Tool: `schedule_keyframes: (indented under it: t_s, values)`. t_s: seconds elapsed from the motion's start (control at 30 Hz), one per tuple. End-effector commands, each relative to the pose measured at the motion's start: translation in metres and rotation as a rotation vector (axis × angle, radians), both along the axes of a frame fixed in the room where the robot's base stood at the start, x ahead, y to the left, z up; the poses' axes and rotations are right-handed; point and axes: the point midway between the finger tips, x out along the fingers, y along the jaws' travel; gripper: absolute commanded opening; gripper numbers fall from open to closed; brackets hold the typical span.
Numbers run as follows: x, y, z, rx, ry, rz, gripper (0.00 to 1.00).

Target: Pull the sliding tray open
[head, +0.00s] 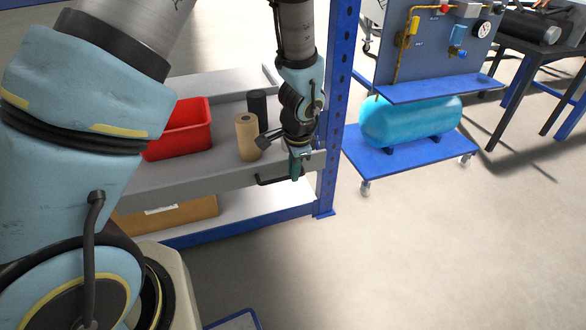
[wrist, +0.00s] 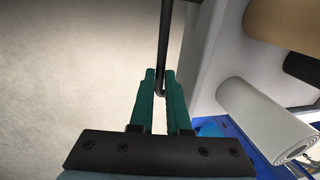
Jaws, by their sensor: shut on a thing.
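The sliding tray (head: 190,184) is a grey shelf-like tray in a blue rack, with a low front wall. It carries a red bin (head: 180,130), a tan roll (head: 248,138) and a black cylinder (head: 257,105). A black bar handle (head: 272,181) sticks out from its front wall near the right end. My gripper (head: 296,170) is at the right end of this handle. In the wrist view the green fingers (wrist: 160,92) are closed around the handle (wrist: 164,45) near its bent end. The tray's front wall (wrist: 205,65) is right beside them.
A lower shelf holds a cardboard box (head: 168,214). The rack's blue post (head: 335,110) stands just right of my gripper. A blue cart with a turquoise tank (head: 410,122) is further right. The floor (head: 400,250) in front is clear. A white roll (wrist: 265,125) shows in the wrist view.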

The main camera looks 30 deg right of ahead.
Motion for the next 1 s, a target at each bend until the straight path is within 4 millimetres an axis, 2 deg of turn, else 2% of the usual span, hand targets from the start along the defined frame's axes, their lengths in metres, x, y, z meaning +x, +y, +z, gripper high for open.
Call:
schedule_keyframes:
  t_s: [0.33,0.37,0.6,0.87,1.0]
  values:
    - [0.000,0.000,0.000,0.000,0.000,0.000,0.00]
    - [0.000,0.000,0.000,0.000,0.000,0.000,0.17]
    - [0.000,0.000,0.000,0.000,0.000,0.000,0.44]
    - [0.000,0.000,0.001,-0.001,0.000,0.000,0.45]
    - [-0.002,-0.001,0.011,-0.004,0.000,0.000,0.45]
